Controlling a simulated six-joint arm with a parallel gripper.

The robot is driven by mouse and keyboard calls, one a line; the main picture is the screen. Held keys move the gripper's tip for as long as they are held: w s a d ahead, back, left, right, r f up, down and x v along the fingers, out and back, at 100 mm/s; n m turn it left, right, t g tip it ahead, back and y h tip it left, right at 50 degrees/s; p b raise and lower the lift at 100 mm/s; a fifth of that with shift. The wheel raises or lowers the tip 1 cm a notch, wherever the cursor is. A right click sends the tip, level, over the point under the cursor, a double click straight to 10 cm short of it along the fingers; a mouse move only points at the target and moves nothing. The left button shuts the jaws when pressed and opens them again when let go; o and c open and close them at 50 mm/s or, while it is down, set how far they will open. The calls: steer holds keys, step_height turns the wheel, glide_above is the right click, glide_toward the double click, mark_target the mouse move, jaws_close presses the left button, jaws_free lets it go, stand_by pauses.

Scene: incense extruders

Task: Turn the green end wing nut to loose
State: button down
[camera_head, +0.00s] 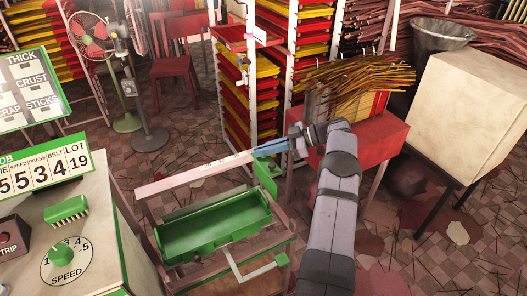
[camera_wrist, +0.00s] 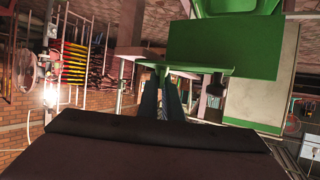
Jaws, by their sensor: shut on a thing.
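My gripper (camera_head: 258,152) reaches in from the right to the far right end of the green trough (camera_head: 212,232), beside an upright green end plate (camera_head: 267,172). In the wrist view my gripper (camera_wrist: 168,76) has its two blue-grey fingers close together, with their tips at a green edge next to a large green panel (camera_wrist: 222,48). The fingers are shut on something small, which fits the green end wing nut. The nut itself is hidden by the fingers, so its turn angle cannot be told.
A long pale strip (camera_head: 190,179) runs behind the trough to the fingertips. A red table (camera_head: 385,125) with incense sticks stands behind my arm. A counter with a green speed knob (camera_head: 62,254) and a green brush (camera_head: 66,209) is at left.

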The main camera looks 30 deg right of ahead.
steer(key=shift+r, duration=0.1)
steer(key=c, duration=1.9)
jaws_free()
steer(key=shift+c, duration=0.2)
steer(key=b+v, duration=0.1)
steer(key=v, duration=0.6)
steer(key=shift+b, duration=0.4)
steer(key=shift+s+d+r, duration=0.1)
